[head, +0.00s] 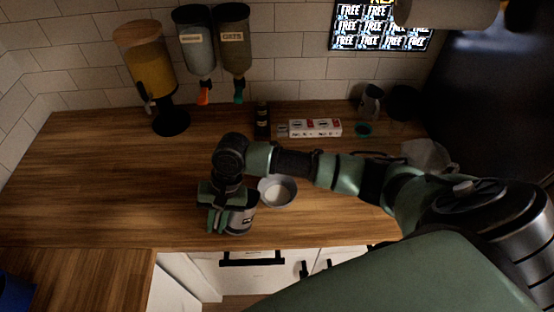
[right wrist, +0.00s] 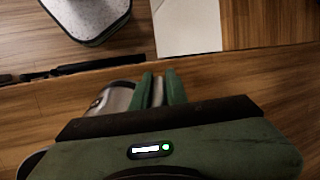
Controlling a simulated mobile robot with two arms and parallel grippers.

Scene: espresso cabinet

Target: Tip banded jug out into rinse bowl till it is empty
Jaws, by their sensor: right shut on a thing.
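The banded jug (head: 242,220), grey with a dark part, is near the counter's front edge. My right gripper (head: 217,222) is shut on it and hides much of it. In the right wrist view, the jug's metallic side (right wrist: 115,97) shows beside my two green fingers (right wrist: 159,90). The rinse bowl (head: 290,200) is just right of the jug, on the counter, with something pale inside. I cannot tell the jug's exact tilt or its contents. My left gripper is not in view.
A white and red box (head: 315,128) and a dark bottle (head: 262,120) stand behind the bowl. A juice dispenser (head: 150,68) stands at the back left, by two wall dispensers (head: 196,45). The left of the wooden counter (head: 110,170) is clear.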

